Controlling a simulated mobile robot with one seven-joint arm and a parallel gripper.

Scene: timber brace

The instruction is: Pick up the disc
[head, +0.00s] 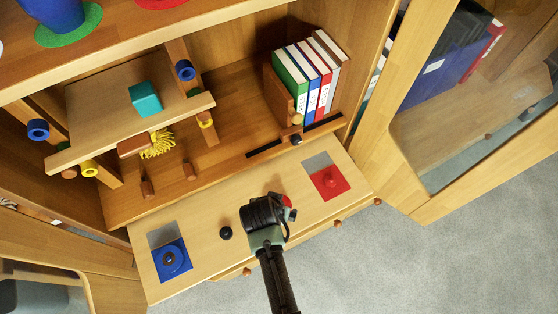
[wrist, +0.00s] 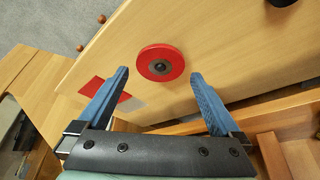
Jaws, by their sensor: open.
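The disc (wrist: 161,62) is red and round, with a dark round centre. In the wrist view it appears over the light wooden surface, between the spread fingertips of my gripper (wrist: 159,73). I see no finger closed on it, and I cannot tell how high the fingers are above it. In the head view my gripper (head: 272,210) is over the middle of the drawer-front board (head: 210,262). Only a small red part of the disc (head: 289,201) shows there beside my gripper, which hides the rest.
A black knob (head: 225,233) is left of my gripper. Behind stand books (head: 308,72) and a wooden brace shelf (head: 100,105) with a teal cube (head: 145,98).

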